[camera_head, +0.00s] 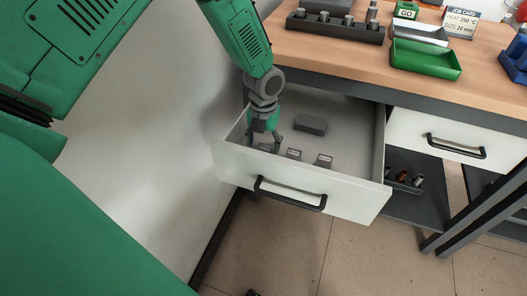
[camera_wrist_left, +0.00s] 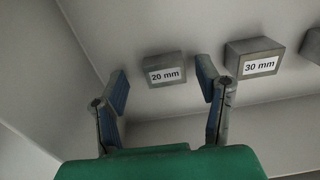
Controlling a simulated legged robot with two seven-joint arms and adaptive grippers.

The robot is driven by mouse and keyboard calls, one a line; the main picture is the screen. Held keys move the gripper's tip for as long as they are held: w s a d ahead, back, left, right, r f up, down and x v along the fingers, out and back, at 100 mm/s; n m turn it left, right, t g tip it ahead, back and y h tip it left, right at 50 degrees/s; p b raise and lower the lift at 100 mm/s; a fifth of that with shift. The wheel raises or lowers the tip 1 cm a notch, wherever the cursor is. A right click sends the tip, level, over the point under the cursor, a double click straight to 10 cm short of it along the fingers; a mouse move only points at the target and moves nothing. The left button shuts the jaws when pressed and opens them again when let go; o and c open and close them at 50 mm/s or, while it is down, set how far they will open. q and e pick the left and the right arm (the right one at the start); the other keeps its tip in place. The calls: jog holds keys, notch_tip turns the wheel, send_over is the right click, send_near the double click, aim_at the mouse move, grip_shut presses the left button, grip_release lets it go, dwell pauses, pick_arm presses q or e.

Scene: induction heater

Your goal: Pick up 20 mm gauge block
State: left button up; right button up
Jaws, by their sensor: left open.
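The 20 mm gauge block (camera_wrist_left: 165,70) is a small grey metal block with a white label, lying on the drawer floor. In the head view it is the leftmost small block (camera_head: 264,148), partly hidden, its label too small to read. My left gripper (camera_head: 264,142) reaches down into the open drawer (camera_head: 285,185). In the left wrist view its open fingers (camera_wrist_left: 162,86) stand to either side of the 20 mm block's near side, with nothing between the pads. The block appears just beyond the fingertips. My right gripper is not in view.
The 30 mm block (camera_wrist_left: 255,62) lies right of the 20 mm one, with another block (camera_wrist_left: 312,46) cut off beyond it. A larger dark grey block (camera_head: 311,124) lies farther back. The drawer walls are close around my gripper. The wooden worktop (camera_head: 330,55) stands above and behind.

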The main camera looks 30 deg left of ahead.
pick_arm(q)
jog(key=shift+d+f, duration=0.2)
jog(key=shift+f, duration=0.45)
jog(key=shift+d, duration=0.25)
jog(key=shift+a, duration=0.15)
grip_shut()
jog(key=shift+a, duration=0.2)
